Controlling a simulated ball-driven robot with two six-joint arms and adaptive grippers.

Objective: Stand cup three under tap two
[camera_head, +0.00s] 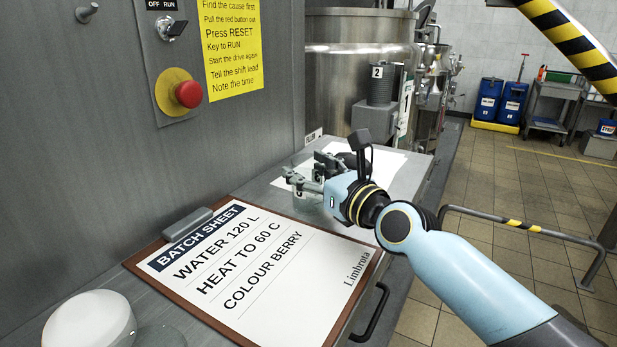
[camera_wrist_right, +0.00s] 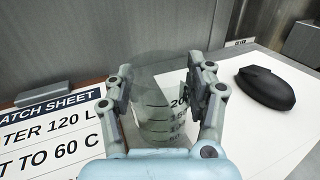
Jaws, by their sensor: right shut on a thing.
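My right gripper (camera_head: 305,173) is shut on a clear cup (camera_head: 307,203) at the far end of the counter, beyond the batch sheet. In the right wrist view my right gripper (camera_wrist_right: 162,82) has one finger on each side of the cup (camera_wrist_right: 158,112), which looks upright and shows dark graduation marks. I see no cup number on it. I cannot tell if its base touches the counter. A grey ribbed cylinder with a label 2 (camera_head: 379,85) stands by the steel vessel behind. I cannot make out a tap outlet. My left gripper is not in view.
The batch sheet (camera_head: 252,268) lies on a clipboard in front. A black mouse-shaped object (camera_wrist_right: 265,88) rests on white paper (camera_wrist_right: 238,125). A white round object (camera_head: 90,322) sits near left. A grey panel with a red button (camera_head: 189,94) walls the left side.

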